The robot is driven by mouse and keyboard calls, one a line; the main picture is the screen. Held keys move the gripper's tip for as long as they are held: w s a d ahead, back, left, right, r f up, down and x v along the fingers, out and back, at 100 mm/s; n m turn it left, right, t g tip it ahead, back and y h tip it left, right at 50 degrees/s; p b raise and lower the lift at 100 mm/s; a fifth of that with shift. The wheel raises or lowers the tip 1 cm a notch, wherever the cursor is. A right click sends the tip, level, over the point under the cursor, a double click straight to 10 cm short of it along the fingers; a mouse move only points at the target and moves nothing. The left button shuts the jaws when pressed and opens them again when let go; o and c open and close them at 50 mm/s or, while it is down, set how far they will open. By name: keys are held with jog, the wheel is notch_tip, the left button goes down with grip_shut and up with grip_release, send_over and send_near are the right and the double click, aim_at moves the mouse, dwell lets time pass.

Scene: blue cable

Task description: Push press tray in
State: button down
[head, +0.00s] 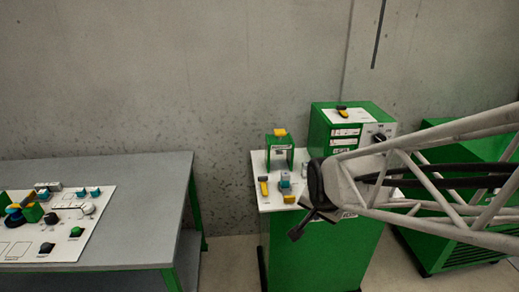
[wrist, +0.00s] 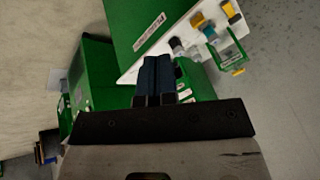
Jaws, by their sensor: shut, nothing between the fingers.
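A small press with a green frame (head: 280,152) and a yellow top stands on the white top of a green cabinet. A green frame with a yellow end (wrist: 234,54) shows at the upper right of the wrist view.
A green control box (head: 348,130) with a black dial stands beside the press. A yellow-handled part (head: 264,187) lies on the white top (head: 272,204). A grey table (head: 140,190) with a parts panel is at the left, with a floor gap between it and the cabinet.

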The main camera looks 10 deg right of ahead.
aim_at(283, 175)
jog(key=w+f+m+t, duration=0.4)
jog(key=w+f+m, duration=0.6)
jog(key=w+f, duration=0.3)
jog(key=shift+w+d+f, duration=0.3)
jog(key=shift+w+f, duration=0.05)
jog(key=shift+w, duration=0.3)
jog(key=shift+w+f, duration=0.15)
jog(key=shift+w+r+x, duration=0.3)
jog(key=shift+r+x, duration=0.05)
jog(key=shift+x, duration=1.7)
jog(key=shift+w+r+x, duration=0.35)
jog(key=shift+x, duration=1.75)
jog(key=shift+w+r+x, duration=0.3)
jog(key=shift+r+x, duration=0.05)
jog(key=shift+x, duration=1.7)
jog(key=shift+a, duration=0.2)
jog(key=w, duration=1.5)
jog(key=shift+w, duration=0.4)
